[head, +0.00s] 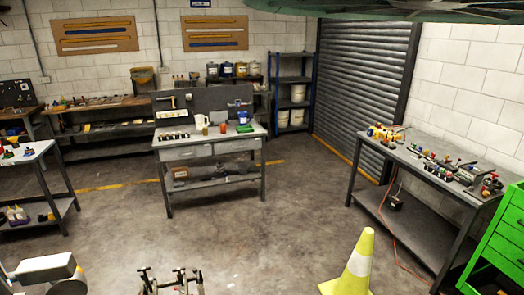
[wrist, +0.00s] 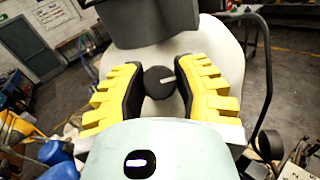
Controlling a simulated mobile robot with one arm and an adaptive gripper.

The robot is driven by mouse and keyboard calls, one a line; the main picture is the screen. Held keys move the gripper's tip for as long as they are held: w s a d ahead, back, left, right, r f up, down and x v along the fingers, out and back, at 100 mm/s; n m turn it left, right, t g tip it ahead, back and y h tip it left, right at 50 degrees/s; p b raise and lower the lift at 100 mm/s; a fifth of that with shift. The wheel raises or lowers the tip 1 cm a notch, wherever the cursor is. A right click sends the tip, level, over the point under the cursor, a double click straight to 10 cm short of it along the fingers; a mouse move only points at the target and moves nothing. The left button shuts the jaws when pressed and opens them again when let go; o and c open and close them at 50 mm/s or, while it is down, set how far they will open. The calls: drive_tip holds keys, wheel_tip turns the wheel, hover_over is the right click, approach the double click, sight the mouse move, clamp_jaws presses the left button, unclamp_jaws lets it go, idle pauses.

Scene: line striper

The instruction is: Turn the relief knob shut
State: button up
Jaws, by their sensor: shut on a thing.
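The relief knob (wrist: 158,84) is a small round black knob with a short white mark pointing right and slightly up. It shows in the middle of the wrist view, in front of a pale rounded body (wrist: 224,48). My gripper (wrist: 161,80) has yellow fingers with black pads, one on each side of the knob, and is shut on it. The left pad lies close along the knob's left side; the exact contact on the right is hard to see. I cannot make out the knob or my gripper in the head view.
A dark grey block (wrist: 150,22) overhangs just above the knob in the wrist view, and a dark curved tube (wrist: 266,60) runs at the right. In the head view a yellow-green cone (head: 352,268) stands on the floor, near a workbench (head: 402,160).

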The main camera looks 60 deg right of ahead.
clamp_jaws()
